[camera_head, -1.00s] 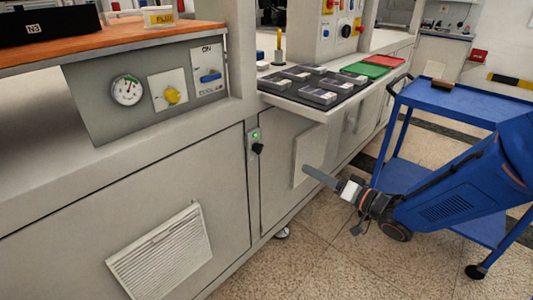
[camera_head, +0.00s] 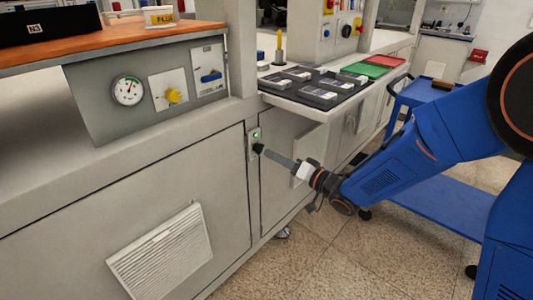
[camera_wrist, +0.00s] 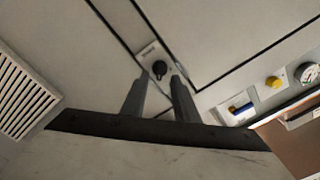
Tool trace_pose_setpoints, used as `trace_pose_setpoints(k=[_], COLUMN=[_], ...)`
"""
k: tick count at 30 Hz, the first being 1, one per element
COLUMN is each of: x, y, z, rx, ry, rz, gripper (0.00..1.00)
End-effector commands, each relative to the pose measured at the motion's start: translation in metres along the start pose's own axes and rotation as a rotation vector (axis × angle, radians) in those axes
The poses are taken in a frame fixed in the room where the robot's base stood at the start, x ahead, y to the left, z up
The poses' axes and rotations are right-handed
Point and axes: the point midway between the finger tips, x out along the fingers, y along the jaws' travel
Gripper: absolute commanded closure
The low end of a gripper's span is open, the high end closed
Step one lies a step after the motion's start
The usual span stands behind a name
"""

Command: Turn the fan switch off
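A black rotary knob (camera_head: 258,148) sits on a small plate with a lit green lamp (camera_head: 255,135) on the cabinet's narrow front post. In the wrist view the knob (camera_wrist: 160,68) shows just beyond my fingertips, roughly centred between them. The plate's lettering is too small to read, so I cannot tell whether it names the fan. My gripper (camera_wrist: 158,84) is open and empty, its two fingers apart. In the head view my gripper (camera_head: 268,153) is seen edge-on, its tip close to the knob; contact cannot be told.
A panel above left holds a gauge (camera_head: 127,90), a yellow knob (camera_head: 173,95) and a blue-handled switch (camera_head: 211,77) marked ON. A louvred vent (camera_head: 160,252) is low on the cabinet. A shelf with several grey blocks (camera_head: 318,96) overhangs at right. A blue cart (camera_head: 435,208) stands behind my arm.

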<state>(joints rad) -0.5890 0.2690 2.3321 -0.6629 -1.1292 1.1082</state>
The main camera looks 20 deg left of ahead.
Motion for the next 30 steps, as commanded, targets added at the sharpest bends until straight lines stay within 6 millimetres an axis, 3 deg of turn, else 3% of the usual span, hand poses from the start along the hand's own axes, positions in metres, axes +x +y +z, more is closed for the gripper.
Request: trace_pose_setpoints(k=[3, 9, 21, 24, 25, 30], x=[0.019, 0.038, 0.044, 0.044, 0.044, 0.044], y=[0.000, 0.000, 0.000, 0.000, 0.000, 0.000], z=[0.001, 0.000, 0.000, 0.000, 0.000, 0.000], rx=[0.000, 0.000, 0.000, 0.000, 0.000, -0.001], ry=[-0.001, -0.001, 0.000, 0.000, 0.000, 0.000], rz=[-0.001, 0.000, 0.001, 0.001, 0.001, 0.001], gripper=[0.73, 0.73, 0.73, 0.97, 1.00, 1.00])
